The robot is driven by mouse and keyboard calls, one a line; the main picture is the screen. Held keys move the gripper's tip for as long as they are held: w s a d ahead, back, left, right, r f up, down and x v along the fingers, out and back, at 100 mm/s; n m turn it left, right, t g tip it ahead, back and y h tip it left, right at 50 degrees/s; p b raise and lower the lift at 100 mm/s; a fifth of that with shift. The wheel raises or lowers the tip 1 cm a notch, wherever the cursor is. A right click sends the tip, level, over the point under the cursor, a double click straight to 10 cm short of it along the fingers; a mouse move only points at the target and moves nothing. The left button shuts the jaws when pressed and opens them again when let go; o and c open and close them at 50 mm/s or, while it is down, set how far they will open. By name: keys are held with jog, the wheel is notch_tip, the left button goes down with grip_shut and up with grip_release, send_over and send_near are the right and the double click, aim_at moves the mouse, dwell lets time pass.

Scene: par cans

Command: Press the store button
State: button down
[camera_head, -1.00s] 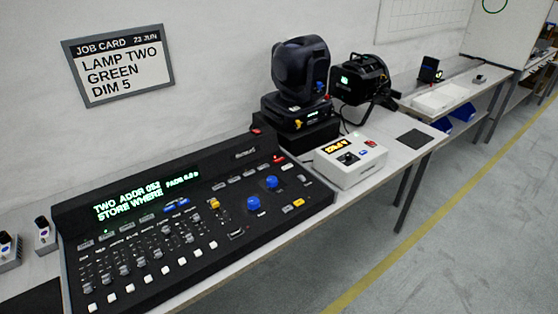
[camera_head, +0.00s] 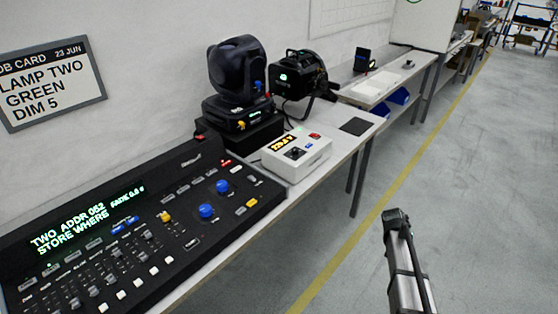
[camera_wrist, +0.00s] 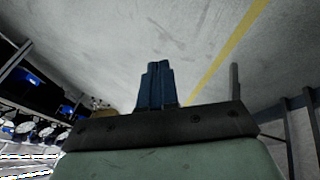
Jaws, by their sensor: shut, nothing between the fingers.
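The black lighting console (camera_head: 150,185) lies at the lower left in the head view, its near left part cut off by the frame. Its lit display (camera_head: 85,222) reads "TWO ADDR 052", "STORE WHERE" and a fade value. The panel has several small buttons, faders, blue knobs, and yellow and red keys. The labels are too small to tell which is the store button. My gripper (camera_wrist: 155,85) shows in the wrist view with its dark blue fingers shut together and nothing between them. It points over open grey floor, away from the console.
A white box with a readout (camera_head: 297,155) stands right of the console. A moving-head lamp (camera_head: 238,75) and a second black lamp (camera_head: 300,78) stand behind. The job card (camera_head: 50,82) on the wall is partly cut off. Floor right of the table (camera_head: 340,150) is clear.

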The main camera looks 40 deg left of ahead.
jog(key=w+a+r+n+t+y, duration=0.1)
jog(key=w+a+r+t, duration=0.35)
jog(key=a+r, duration=1.25)
jog(key=s+a+r+n, duration=0.1)
jog(key=s+a+r, duration=0.1)
jog(key=a+r, duration=0.3)
jog(key=s+a+r+y, duration=0.1)
jog(key=a+r, duration=0.4)
jog(key=a, duration=0.8)
jog(key=s+a+r+n+y, duration=0.1)
jog(key=s+a+r, duration=0.2)
jog(key=a, duration=0.6)
jog(key=shift+s+r+n+t, duration=0.15)
jog(key=shift+r+t, duration=0.05)
jog(key=shift+r, duration=0.5)
jog(key=shift+s+r+n+t, duration=0.15)
jog(key=shift+r, duration=0.5)
jog(key=s+a+r+n+y, duration=0.1)
jog(key=s+a+r, duration=0.1)
jog(key=s+a, duration=0.45)
jog(key=n+g, duration=0.1)
jog(key=n, duration=0.2)
send_over(225, 164)
jog(key=f, duration=0.1)
jog(key=shift+a+y, duration=0.1)
jog(key=shift+y, duration=0.2)
jog(key=shift+f, duration=0.15)
jog(key=shift+f, duration=4.25)
jog(key=shift+f, duration=0.25)
